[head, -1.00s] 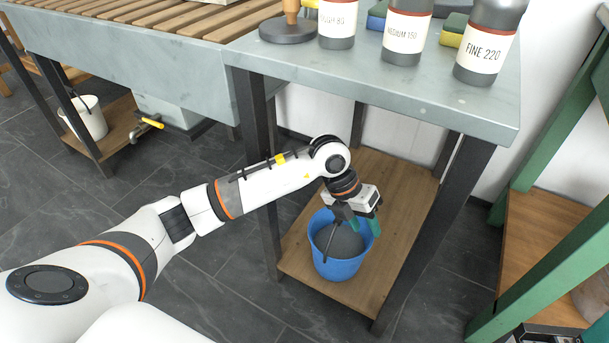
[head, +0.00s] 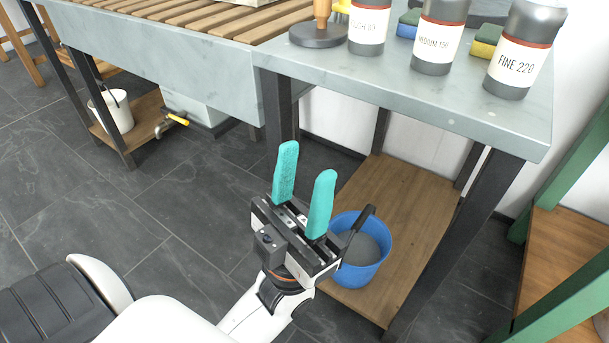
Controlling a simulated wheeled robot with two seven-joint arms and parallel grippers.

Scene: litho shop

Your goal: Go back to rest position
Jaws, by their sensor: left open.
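My left gripper (head: 304,190) is open and empty, with its two teal fingers pointing up in the picture. It is in front of the grey bench, and its body overlaps the left part of the blue bucket (head: 365,273) in the head view. The bucket holds grey material and stands on the low wooden shelf (head: 413,200) under the bench. My right gripper is not in view.
The grey bench top (head: 430,97) carries labelled bottles (head: 515,50), sponges (head: 488,40) and a round dark tool with a wooden handle (head: 318,34). A white bucket (head: 112,112) stands on a shelf at left. A green frame (head: 565,190) stands at right. Dark floor (head: 150,215) is open at left.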

